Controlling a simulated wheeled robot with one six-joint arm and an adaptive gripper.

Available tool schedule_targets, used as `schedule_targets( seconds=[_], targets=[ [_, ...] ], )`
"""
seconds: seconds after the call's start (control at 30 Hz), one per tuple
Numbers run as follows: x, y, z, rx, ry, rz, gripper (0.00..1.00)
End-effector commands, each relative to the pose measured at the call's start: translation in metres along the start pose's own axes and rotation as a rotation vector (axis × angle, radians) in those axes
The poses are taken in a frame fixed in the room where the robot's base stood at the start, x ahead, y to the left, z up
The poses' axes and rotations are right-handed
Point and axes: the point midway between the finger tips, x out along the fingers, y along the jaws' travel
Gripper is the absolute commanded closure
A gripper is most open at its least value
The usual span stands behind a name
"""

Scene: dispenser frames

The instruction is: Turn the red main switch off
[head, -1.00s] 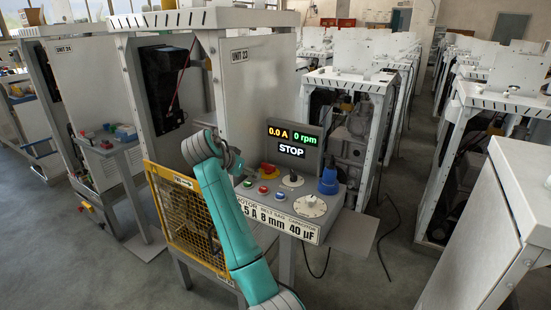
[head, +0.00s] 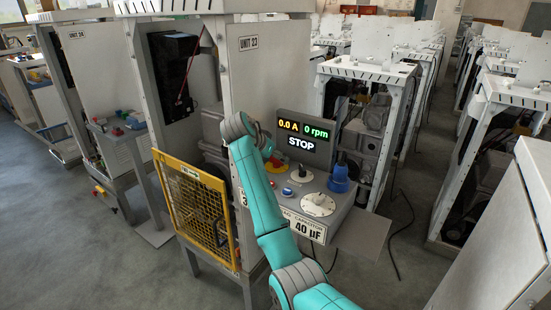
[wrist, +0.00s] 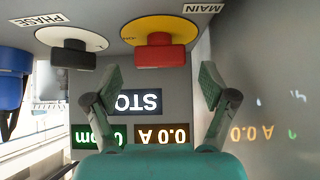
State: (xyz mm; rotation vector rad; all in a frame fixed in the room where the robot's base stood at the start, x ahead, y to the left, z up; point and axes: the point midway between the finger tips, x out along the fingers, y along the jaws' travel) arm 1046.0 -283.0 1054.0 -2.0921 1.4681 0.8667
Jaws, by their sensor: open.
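The red main switch (wrist: 160,50) sits on a round yellow plate (wrist: 183,28) next to the label MAIN in the wrist view, which is upside down. In the head view only part of the red switch (head: 274,163) shows beside my arm. My gripper (wrist: 161,80) is open and empty, its two fingers spread on either side of the switch and apart from it. In the head view my gripper (head: 265,146) is mostly hidden by my wrist. The display (head: 303,138) reads 0.0 A, 0 rpm and STOP.
A black knob labelled PHASE (wrist: 73,48) is beside the main switch. A black selector (head: 301,173), a white dial (head: 318,204) and a blue socket (head: 339,180) share the panel. A yellow mesh guard (head: 195,208) stands at the left, and a grey side wall (wrist: 265,100) is close to my gripper.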

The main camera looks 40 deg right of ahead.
Motion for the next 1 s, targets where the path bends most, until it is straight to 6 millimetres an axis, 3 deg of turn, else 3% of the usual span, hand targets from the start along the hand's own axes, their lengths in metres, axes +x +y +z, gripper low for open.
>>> schedule_targets(
  seconds=[0.2,0.5,0.53,0.77,1.0],
  targets=[
    [0.017,0.0,0.001,-0.001,-0.001,-0.001,0.17],
    [0.019,0.0,0.0,-0.001,-0.001,-0.001,0.17],
    [0.019,0.0,0.0,-0.001,-0.001,-0.001,0.19],
    [0.019,0.0,0.0,-0.001,0.0,-0.001,0.77],
    [0.02,0.0,0.001,-0.007,-0.001,-0.008,0.77]
  ],
)
